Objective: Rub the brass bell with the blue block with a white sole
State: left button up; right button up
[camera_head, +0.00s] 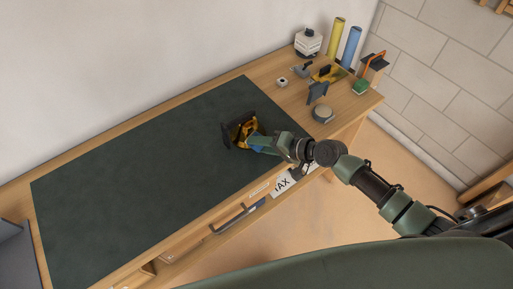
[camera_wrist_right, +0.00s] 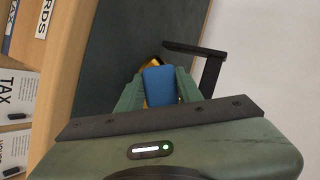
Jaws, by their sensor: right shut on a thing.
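The brass bell (camera_head: 244,132) hangs in a dark stand (camera_head: 229,134) on the dark green desk mat (camera_head: 140,160). My right gripper (camera_head: 256,142) is shut on the blue block (camera_head: 258,149), right beside the bell. In the right wrist view the blue block (camera_wrist_right: 159,87) sits between my fingers. A yellow edge of the bell (camera_wrist_right: 153,64) shows behind it, with a black arm of the stand (camera_wrist_right: 195,49) above. The block's white sole is not visible, and I cannot tell whether block and bell touch. My left gripper is not in view.
At the desk's right end stand a white jar (camera_head: 308,43), yellow (camera_head: 336,37) and blue (camera_head: 351,46) rolls, a round grey object (camera_head: 323,113) and other small items. The mat's left part is clear. A drawer handle (camera_head: 232,218) juts from the desk front.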

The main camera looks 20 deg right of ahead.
jog(key=shift+w+d+b, duration=0.3)
jog(key=shift+d+b, duration=0.05)
jog(key=shift+d, duration=0.35)
jog(key=shift+w+d+f+b, duration=0.1)
jog(key=shift+w+d+b, duration=0.15)
jog(key=shift+d+b, duration=0.3)
jog(key=shift+w+d+f+b, duration=0.1)
jog(key=shift+w+d+b, duration=0.1)
jog(key=shift+d+b, duration=0.3)
jog(key=shift+w+d+r, duration=0.1)
jog(key=shift+d+r, duration=0.05)
jog(key=shift+d, duration=0.1)
jog(key=shift+d+r, duration=0.1)
jog(key=shift+s+a+r+p, duration=0.1)
jog(key=shift+s+a+p, duration=0.15)
jog(key=shift+a+p, duration=0.5)
jog(key=shift+s+a+p, duration=0.25)
jog(key=shift+a+p, duration=0.25)
jog(key=shift+a, duration=0.4)
jog(key=shift+s+a+p, duration=0.25)
jog(key=shift+a+p, duration=0.25)
jog(key=shift+s+a+p, duration=0.3)
jog(key=shift+a+p, duration=0.25)
jog(key=shift+a, duration=0.3)
